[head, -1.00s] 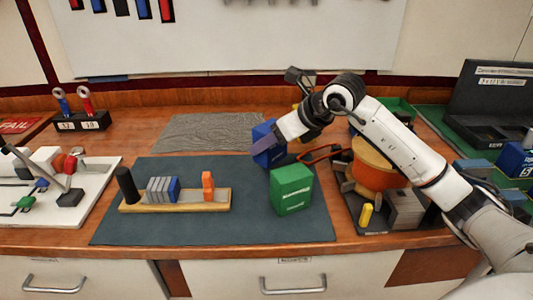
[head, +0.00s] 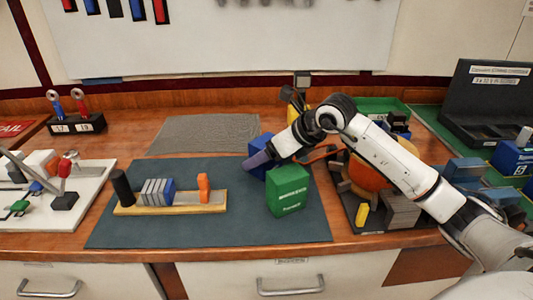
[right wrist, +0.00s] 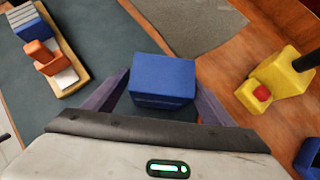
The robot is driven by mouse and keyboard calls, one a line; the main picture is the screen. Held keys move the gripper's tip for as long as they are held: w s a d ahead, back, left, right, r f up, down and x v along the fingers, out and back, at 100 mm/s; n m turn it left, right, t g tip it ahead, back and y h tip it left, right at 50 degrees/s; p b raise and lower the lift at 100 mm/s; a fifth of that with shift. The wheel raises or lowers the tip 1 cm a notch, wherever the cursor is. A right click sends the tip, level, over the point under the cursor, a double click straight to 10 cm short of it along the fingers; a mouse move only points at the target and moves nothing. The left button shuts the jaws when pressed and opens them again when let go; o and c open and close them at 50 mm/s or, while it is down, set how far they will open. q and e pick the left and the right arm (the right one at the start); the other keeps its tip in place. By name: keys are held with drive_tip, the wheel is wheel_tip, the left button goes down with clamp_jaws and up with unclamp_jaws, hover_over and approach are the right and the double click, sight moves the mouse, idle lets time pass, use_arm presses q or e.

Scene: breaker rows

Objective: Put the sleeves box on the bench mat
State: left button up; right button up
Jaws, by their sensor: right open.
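A blue box (head: 257,146) stands at the back right part of the dark bench mat (head: 240,228), close to the mat's edge. Its label is not readable, so I cannot confirm that it is the sleeves box. My right gripper (head: 258,160) is open, with its purple fingers on either side of the blue box. In the right wrist view, the blue box (right wrist: 163,80) sits between the spread fingers of my right gripper (right wrist: 160,100). A green box (head: 288,190) stands on the mat in front of the blue box. My left gripper is not in view.
A wooden rail (head: 180,205) with grey, blue and orange modules lies on the mat. A grey textured mat (head: 200,133) lies behind. An orange bowl-like thing (head: 368,170) and a yellow tool (right wrist: 280,82) are to the right. The mat's front middle is clear.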

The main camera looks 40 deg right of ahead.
drive_tip(key=shift+r, duration=0.2)
drive_tip(key=shift+s+d+r, duration=0.1)
drive_tip(key=shift+s+r, duration=0.1)
drive_tip(key=shift+s, duration=0.05)
drive_tip(key=b+v, duration=0.1)
drive_tip(key=v, duration=1)
drive_tip(key=shift+s+r, duration=0.1)
